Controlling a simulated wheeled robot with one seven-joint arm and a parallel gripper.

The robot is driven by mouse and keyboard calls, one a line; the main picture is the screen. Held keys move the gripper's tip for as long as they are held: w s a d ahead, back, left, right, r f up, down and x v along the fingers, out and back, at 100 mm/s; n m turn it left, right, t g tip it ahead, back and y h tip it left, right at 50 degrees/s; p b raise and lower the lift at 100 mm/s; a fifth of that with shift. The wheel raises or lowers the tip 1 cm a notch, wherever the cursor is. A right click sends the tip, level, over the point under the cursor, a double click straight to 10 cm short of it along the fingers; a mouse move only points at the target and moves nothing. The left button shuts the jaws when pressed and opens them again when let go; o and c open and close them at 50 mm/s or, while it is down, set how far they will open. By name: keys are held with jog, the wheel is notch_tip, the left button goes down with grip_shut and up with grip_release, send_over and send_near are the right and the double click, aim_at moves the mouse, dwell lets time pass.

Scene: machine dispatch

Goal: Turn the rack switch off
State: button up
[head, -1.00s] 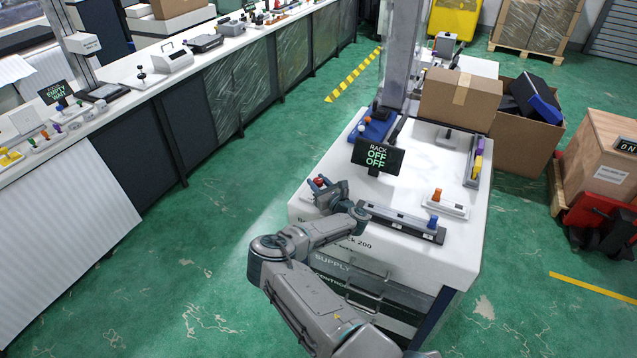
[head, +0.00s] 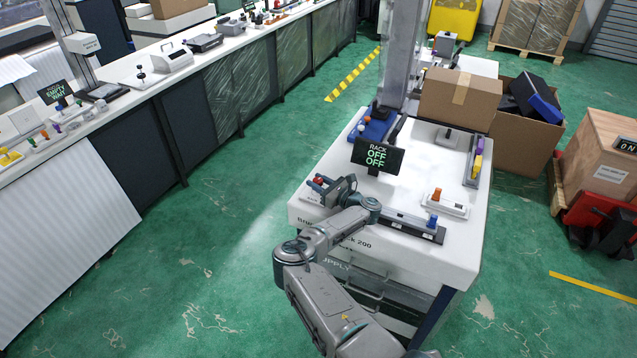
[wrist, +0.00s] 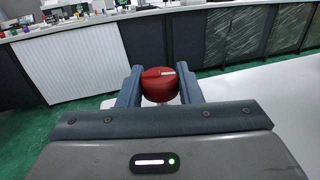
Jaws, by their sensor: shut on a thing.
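The rack display (head: 377,156) stands on the white bench (head: 455,250) and reads "RACK OFF OFF". A red knob (head: 319,181) sits at the bench's left edge in the head view. The wrist view shows the red knob (wrist: 158,84) between my two fingers, with a small pale mark on its top. My gripper (wrist: 160,88) is shut on this knob; in the head view my gripper (head: 322,186) reaches it from the right, low over the bench top.
A dark rail with a blue knob (head: 433,221) and a white block with an orange knob (head: 437,195) lie right of my arm. A cardboard box (head: 460,99) stands at the bench's back. Green floor is clear on the left.

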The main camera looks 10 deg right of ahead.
jog(key=o, duration=1)
jog(key=shift+a+r, duration=0.1)
jog(key=shift+r, duration=0.05)
jog(key=shift+c, duration=0.2)
jog(key=shift+s+d, duration=0.4)
jog(key=shift+d, duration=0.05)
jog(key=b+v, duration=0.2)
jog(key=v, duration=0.9)
jog(key=shift+s+b, duration=0.2)
jog(key=shift+b, duration=0.1)
jog(key=shift+s+d, duration=0.45)
jog(key=shift+s, duration=0.1)
